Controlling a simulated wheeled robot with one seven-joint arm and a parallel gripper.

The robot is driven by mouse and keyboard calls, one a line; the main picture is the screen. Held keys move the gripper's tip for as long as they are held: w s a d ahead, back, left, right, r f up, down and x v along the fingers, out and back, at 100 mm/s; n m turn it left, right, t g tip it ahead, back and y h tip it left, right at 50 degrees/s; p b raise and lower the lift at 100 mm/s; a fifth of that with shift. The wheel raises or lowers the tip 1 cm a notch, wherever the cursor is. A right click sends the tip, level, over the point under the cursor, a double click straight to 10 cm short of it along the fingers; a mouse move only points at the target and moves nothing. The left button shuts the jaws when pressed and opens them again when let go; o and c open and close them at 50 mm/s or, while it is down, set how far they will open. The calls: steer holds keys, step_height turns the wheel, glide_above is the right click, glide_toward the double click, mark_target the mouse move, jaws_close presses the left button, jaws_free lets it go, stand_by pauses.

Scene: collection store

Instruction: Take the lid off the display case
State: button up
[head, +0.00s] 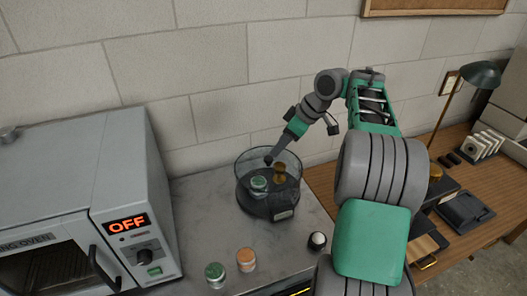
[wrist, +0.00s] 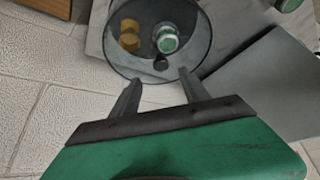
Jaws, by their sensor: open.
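The display case is a round, clear-walled case with a dark base (head: 268,205) on the grey counter. A small black knob (head: 268,160) shows at its top, and also in the wrist view (wrist: 161,63); I take it to be the lid's knob. The lid looks clear and in place on the case. A green-and-white tin (head: 259,184) and a brass-coloured object (head: 279,173) are inside. My gripper (wrist: 161,75) is open and empty, its fingertips on either side of and just short of the knob. Contact cannot be told.
A drying oven (head: 75,210) stands at the left of the counter. A green tin (head: 215,274), an orange tin (head: 246,259) and a small black-and-white object (head: 317,241) are near the front. A wooden desk with a lamp (head: 481,75) is at right. A wall is close behind.

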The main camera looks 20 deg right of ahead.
mark_target(270, 159)
steer(key=x, duration=0.7)
steer(key=shift+s+f, duration=0.15)
steer(key=shift+f, duration=0.2)
jaws_close()
steer(key=shift+r, duration=0.1)
